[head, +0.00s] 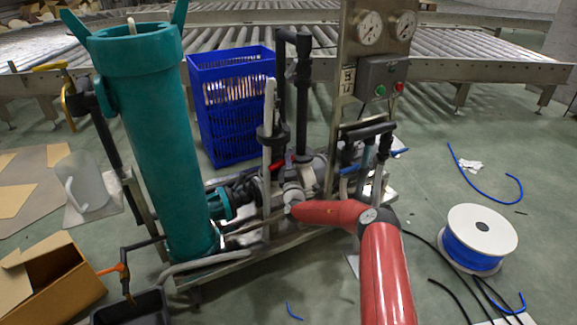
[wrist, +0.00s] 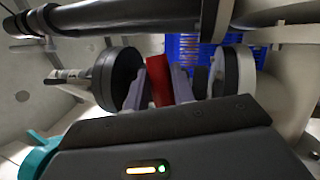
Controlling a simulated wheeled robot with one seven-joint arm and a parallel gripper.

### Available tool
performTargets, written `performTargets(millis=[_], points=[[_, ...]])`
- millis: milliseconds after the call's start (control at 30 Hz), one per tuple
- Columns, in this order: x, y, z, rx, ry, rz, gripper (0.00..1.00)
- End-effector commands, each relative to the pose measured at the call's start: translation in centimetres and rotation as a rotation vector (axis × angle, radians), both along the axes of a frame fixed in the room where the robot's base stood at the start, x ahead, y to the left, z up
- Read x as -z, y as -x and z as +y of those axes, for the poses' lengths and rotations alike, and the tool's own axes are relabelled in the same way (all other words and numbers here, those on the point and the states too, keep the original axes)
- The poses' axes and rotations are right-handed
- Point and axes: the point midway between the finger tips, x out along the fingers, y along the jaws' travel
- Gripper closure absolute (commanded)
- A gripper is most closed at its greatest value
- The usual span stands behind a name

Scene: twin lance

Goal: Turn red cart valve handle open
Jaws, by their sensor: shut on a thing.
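The red valve handle (wrist: 158,80) stands between the two grey fingers of my gripper (wrist: 160,90) in the wrist view. The fingers are shut on it. In the head view a small part of the red handle (head: 277,166) shows among the pipes of the cart (head: 250,252), just above my gripper (head: 285,188). My red arm reaches in from the lower right. Most of the valve body is hidden by pipes and my gripper.
A tall teal cylinder (head: 155,140) stands on the cart's left side. Dark pipes (head: 302,95) rise close to my gripper. A blue crate (head: 230,105) is behind. A white and blue spool (head: 480,238) sits on the floor at right. An open cardboard box (head: 55,285) lies at lower left.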

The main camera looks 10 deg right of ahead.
Motion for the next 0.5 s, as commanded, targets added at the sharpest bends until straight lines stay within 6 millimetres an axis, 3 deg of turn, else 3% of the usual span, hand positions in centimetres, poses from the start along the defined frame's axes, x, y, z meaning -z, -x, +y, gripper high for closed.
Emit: performTargets(millis=[500], points=[[-0.78,0.08,0.19,0.002,0.465,-0.151,0.98]])
